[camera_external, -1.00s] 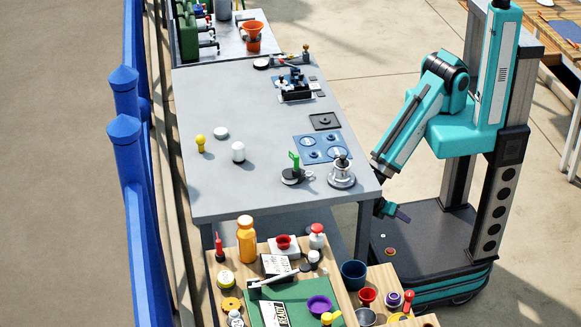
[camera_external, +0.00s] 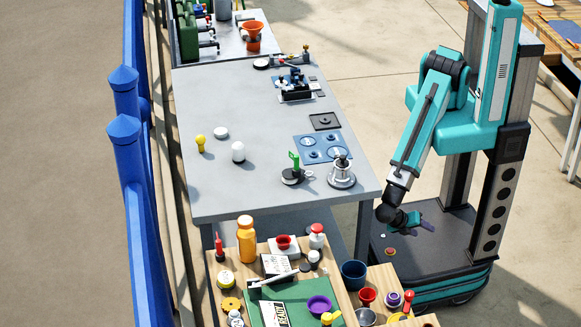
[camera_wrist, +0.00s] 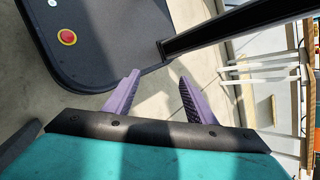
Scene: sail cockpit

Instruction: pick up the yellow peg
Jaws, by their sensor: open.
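The yellow peg (camera_external: 201,144) stands upright on the grey table (camera_external: 235,110), near its left edge in the external view. It has a rounded yellow top. My gripper (camera_external: 428,226) is far from it, low over my own base to the right of the table. In the wrist view my gripper (camera_wrist: 157,80) shows two purple fingers spread apart with nothing between them. The peg is not in the wrist view.
A white peg (camera_external: 238,152) and a white disc (camera_external: 221,133) stand near the yellow peg. A green-handled tool (camera_external: 294,170), a silver fixture (camera_external: 342,172) and a blue plate (camera_external: 334,141) lie toward the table's right side. The table's middle is clear.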

